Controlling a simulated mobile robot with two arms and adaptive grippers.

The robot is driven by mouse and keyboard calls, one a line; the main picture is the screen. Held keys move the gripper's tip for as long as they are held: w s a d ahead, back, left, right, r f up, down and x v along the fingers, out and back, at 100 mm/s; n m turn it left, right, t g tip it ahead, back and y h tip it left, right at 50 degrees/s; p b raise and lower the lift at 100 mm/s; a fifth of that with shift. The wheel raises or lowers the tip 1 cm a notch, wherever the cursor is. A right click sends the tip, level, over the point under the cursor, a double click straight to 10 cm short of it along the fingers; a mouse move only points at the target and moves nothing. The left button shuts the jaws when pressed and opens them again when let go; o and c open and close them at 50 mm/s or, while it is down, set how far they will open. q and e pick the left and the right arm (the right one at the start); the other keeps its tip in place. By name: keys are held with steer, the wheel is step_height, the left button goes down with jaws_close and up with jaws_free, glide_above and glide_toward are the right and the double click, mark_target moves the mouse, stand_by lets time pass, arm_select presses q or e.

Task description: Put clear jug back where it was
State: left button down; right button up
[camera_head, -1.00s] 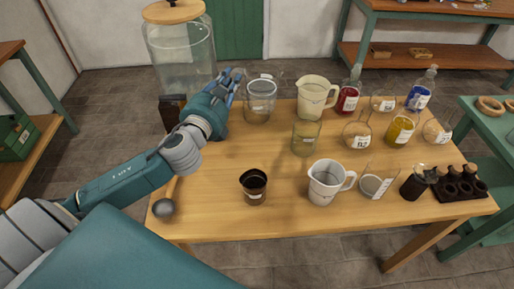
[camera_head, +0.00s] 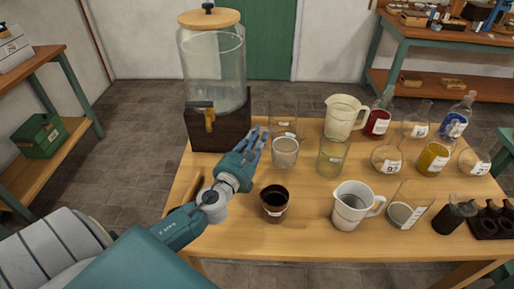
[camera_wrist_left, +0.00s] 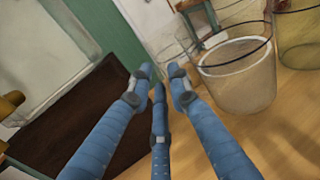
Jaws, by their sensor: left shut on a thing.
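The clear jug (camera_head: 284,112) looks like a thin, see-through vessel standing behind a small translucent cup (camera_head: 285,152) on the wooden table. My left gripper (camera_head: 260,136) is at the left side of both, its blue fingers closed at the clear jug's near left edge. The exact contact is hard to see through the clear wall. In the left wrist view, the fingers (camera_wrist_left: 160,78) point toward faint clear rims, and the translucent cup (camera_wrist_left: 238,85) is just right of the fingertips. My right gripper is not in view.
A large glass dispenser (camera_head: 215,75) on a dark wooden base (camera_head: 230,133) stands close left of the gripper. The front left tabletop (camera_head: 235,225) is bare.

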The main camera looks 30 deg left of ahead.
arm_select(q)
steer(key=shift+f+b, duration=0.55)
steer(key=shift+f, duration=1.05)
steer(key=c, duration=1.6)
jaws_free()
steer(key=shift+f, duration=0.1)
